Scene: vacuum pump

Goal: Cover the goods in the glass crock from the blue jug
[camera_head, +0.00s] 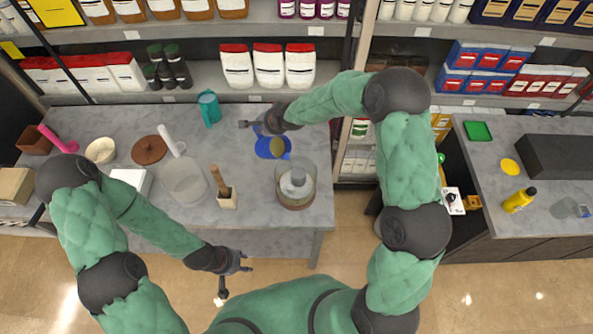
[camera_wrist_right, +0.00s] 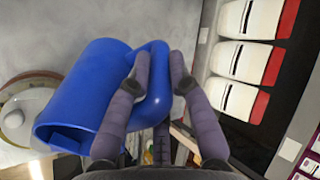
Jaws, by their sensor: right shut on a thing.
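The blue jug (camera_head: 263,152) is near the back of the grey table, with a yellowish round patch showing in its opening. My right gripper (camera_head: 249,124) is shut on the jug's handle. In the right wrist view, the gripper's fingers (camera_wrist_right: 158,62) sit on both sides of the blue jug's (camera_wrist_right: 85,88) loop handle. I cannot tell whether the jug is off the table. The glass crock (camera_head: 310,183) stands in front and to the right of the jug, with a grey-white piece inside. My left gripper (camera_head: 235,281) is open and empty in front of the table.
A clear glass bowl (camera_head: 184,182) and a wooden holder with a stick (camera_head: 227,199) stand left of the crock. A teal mug (camera_head: 209,109), a brown lid (camera_head: 149,150) and a cream bowl (camera_head: 100,150) are further left. Stocked shelves rise behind the table.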

